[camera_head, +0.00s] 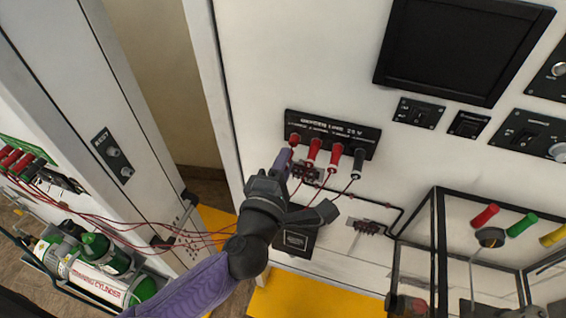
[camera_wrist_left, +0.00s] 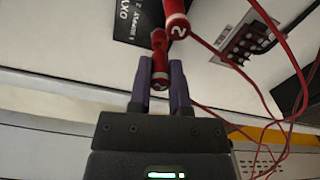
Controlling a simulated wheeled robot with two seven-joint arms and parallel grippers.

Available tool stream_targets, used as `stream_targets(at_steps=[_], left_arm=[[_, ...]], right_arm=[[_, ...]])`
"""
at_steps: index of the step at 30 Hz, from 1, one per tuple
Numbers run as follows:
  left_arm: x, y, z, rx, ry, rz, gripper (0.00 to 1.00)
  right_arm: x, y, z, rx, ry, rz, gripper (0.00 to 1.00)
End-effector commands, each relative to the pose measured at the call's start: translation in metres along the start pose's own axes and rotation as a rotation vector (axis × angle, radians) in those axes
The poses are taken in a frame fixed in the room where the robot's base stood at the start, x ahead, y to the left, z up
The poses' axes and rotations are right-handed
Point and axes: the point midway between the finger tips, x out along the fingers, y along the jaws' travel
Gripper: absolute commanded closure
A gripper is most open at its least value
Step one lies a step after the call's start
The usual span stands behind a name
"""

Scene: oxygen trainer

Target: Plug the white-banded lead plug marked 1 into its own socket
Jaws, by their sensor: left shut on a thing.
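The black socket panel (camera_head: 372,134) with white lettering is on the white wall in the head view. A red plug (camera_wrist_left: 159,72) with a pale band is between the purple fingers of my left gripper (camera_head: 286,164), which is shut on it. In the head view its red end (camera_head: 293,140) is at the leftmost socket position. I cannot tell whether it is fully seated, and its number is hidden. A red plug marked 2 (camera_wrist_left: 177,27) is beside it in the left wrist view. My right gripper is not in view.
Another red plug (camera_head: 336,153) and a black plug (camera_head: 358,162) stand in the panel to the right, close to my fingers. Red leads (camera_head: 180,225) hang across to the left. A clear-walled case (camera_head: 440,215) stands at lower right, and green cylinders (camera_head: 95,250) at lower left.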

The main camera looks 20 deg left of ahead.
Motion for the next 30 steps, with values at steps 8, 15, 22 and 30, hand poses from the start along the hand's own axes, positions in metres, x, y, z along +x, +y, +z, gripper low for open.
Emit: stream_targets(at_steps=[8, 15, 22, 30], left_arm=[[0.006, 0.0, 0.0, 0.0, 0.0, 0.0, 1.0], [0.011, 0.001, 0.0, 0.0, 0.0, 0.001, 1.0], [0.015, 0.001, 0.0, 0.0, -0.001, 0.001, 1.0], [0.019, 0.001, 0.0, 0.0, -0.001, 0.002, 0.6]], right_arm=[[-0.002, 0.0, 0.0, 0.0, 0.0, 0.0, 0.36], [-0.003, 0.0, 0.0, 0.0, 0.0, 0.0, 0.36], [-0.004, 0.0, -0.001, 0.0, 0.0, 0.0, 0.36], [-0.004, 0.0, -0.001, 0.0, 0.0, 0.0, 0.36]])
